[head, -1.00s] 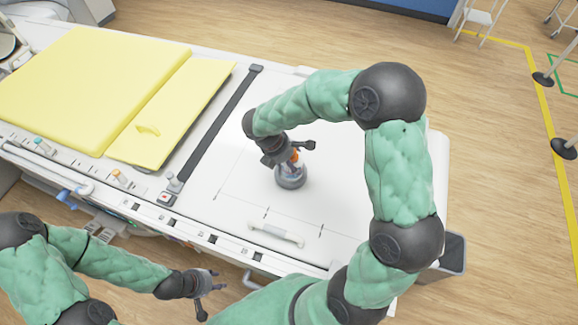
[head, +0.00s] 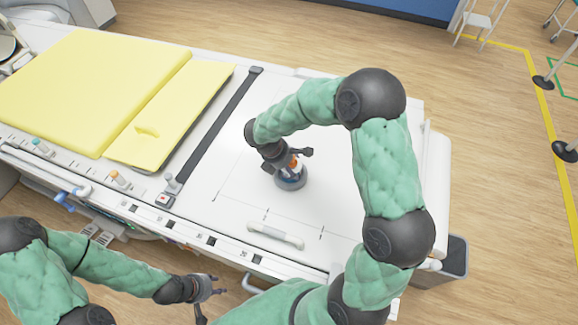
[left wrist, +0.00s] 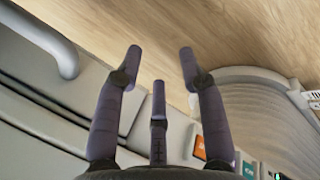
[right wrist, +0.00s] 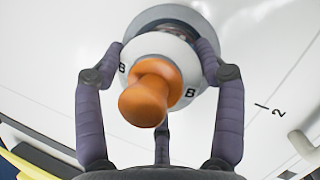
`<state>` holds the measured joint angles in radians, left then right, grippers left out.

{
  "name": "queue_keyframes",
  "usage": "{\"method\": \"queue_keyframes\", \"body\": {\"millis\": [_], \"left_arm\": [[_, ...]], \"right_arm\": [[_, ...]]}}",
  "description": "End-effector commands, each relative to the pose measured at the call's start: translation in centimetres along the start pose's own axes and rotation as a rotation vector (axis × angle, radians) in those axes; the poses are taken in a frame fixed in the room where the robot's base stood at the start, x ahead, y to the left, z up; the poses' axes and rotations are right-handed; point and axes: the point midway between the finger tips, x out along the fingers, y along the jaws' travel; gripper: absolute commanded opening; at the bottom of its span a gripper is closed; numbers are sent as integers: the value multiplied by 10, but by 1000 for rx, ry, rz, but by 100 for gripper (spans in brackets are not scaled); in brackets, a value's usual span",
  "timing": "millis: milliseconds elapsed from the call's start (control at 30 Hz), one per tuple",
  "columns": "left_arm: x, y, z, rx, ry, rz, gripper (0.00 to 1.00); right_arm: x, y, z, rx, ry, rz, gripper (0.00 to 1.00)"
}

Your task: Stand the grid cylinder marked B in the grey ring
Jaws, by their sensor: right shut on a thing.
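The grid cylinder marked B (right wrist: 178,46) is white with an orange knob (right wrist: 148,92) and black B letters on its top. My right gripper (right wrist: 162,48) is shut around it, fingers on its sides. The grey ring (head: 291,183) lies on the white table top, directly beneath the held cylinder; its rim also shows in the right wrist view (right wrist: 165,12). A dark gap shows between cylinder and ring rim on the far side. I cannot tell how deep the cylinder sits. My left gripper (head: 217,284) is open and empty, off the table's near edge; its spread fingers show in the left wrist view (left wrist: 160,65).
A white handle (head: 275,236) lies on the table top near the ring. A black strip (head: 222,120) and yellow pads (head: 90,85) cover the left part. The table top around the ring is mostly clear. A grey bin (head: 452,260) stands at the right end.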

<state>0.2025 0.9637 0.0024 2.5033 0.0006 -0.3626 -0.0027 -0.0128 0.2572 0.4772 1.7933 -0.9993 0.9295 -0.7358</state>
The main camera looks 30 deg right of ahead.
Motion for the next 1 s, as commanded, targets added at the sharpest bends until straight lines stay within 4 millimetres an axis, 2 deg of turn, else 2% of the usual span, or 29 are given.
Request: {"method": "queue_keyframes", "body": {"millis": [33,367,400,433,500,1000], "left_arm": [[2,-1,0,0,0,0,40],[7,-2,0,0,0,0,40],[6,-2,0,0,0,0,40],[6,-2,0,0,0,0,40],[6,-2,0,0,0,0,40],[4,-2,0,0,0,0,40]], "right_arm": [[6,-4,-4,-6,1,-10,25],[16,-7,-8,-10,3,-18,25],[16,-8,-8,-10,3,-19,19],[17,-8,-8,-10,3,-21,80],[17,-9,-8,-10,3,-22,94],[10,-4,-5,-5,2,-9,94]]}}
